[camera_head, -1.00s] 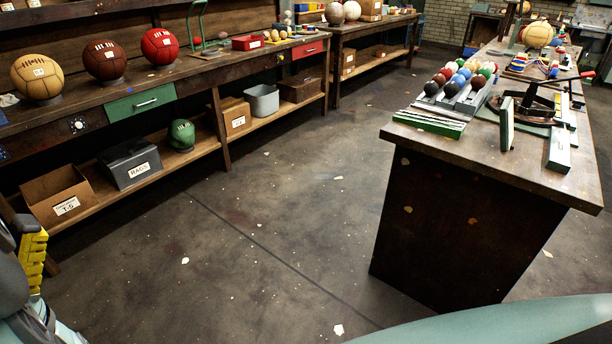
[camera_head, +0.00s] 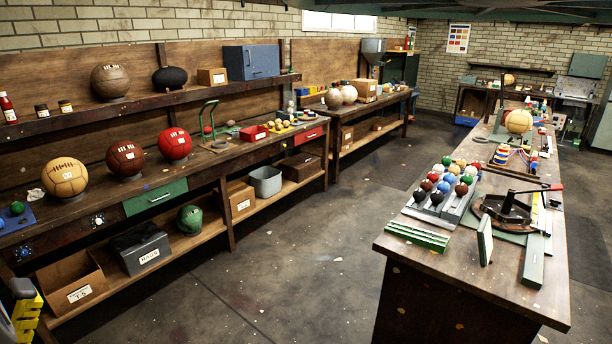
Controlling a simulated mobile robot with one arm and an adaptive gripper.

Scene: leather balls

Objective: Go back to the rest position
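The task names no object of the place. Part of my own arm, grey with a yellow ribbed piece, shows at the lower left edge of the head view. My gripper's fingers cannot be made out there, so I cannot see whether it holds anything. No ball is seen touching my arm. A tan ball (camera_head: 64,177), a dark red ball (camera_head: 126,158) and a red ball (camera_head: 175,144) sit on the left bench (camera_head: 92,215).
A right bench (camera_head: 425,263) carries a rack of small coloured balls (camera_head: 447,188) and a dark lever press (camera_head: 508,207). Bins and a green ball (camera_head: 190,219) stand on the left bench's lower shelf. The floor (camera_head: 300,265) between the benches is clear.

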